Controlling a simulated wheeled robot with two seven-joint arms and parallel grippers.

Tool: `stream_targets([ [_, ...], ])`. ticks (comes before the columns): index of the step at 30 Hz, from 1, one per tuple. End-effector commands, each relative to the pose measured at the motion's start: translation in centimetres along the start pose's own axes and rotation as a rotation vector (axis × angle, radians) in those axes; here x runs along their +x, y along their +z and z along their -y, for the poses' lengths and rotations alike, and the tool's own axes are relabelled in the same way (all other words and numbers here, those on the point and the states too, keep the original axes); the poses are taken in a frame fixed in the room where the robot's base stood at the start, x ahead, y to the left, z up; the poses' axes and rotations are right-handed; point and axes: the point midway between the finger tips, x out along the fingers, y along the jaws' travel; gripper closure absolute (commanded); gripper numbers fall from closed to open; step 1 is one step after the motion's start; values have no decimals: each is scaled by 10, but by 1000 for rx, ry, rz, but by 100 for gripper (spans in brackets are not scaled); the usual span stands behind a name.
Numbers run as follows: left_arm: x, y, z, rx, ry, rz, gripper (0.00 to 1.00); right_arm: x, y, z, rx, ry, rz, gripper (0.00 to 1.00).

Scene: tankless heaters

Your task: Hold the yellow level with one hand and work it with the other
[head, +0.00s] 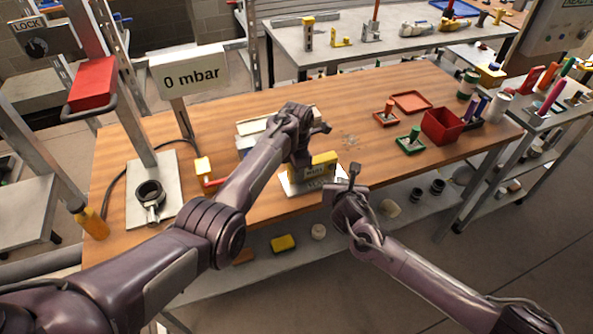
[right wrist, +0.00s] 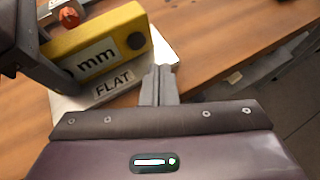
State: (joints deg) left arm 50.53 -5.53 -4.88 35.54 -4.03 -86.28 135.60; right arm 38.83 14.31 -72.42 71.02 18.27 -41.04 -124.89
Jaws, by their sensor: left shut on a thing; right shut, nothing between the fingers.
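The yellow level (head: 320,166) stands on a white plate marked FLAT (head: 290,186) at the middle of the bench's front. In the right wrist view the level (right wrist: 100,45) shows "mm", a dark round part on its end and a red knob (right wrist: 69,17) above. My left gripper (head: 301,158) is at the level's left side, shut on it; its fingertips are mostly hidden. It also shows dark in the right wrist view (right wrist: 35,60). My right gripper (head: 354,170) is shut and empty, just right of the level and apart from it. Its closed fingers (right wrist: 160,85) point towards the plate's edge.
A 0 mbar sign (head: 190,78) and a grey plate with a ring fitting (head: 150,195) stand at the left. A red bin (head: 440,128), small red and green trays and upright tools are at the right.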

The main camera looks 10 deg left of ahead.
Motion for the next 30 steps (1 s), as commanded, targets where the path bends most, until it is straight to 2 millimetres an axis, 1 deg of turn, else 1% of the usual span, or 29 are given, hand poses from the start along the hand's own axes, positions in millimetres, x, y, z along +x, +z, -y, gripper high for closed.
stream_targets([
  [3,0,0,0,0,0,0,96,11,7,-6,1,-1,2,100],
  [9,0,0,0,-1,0,0,96,19,11,-10,0,1,1,100],
  [30,0,0,0,0,0,0,96,20,11,-11,0,0,0,100],
])
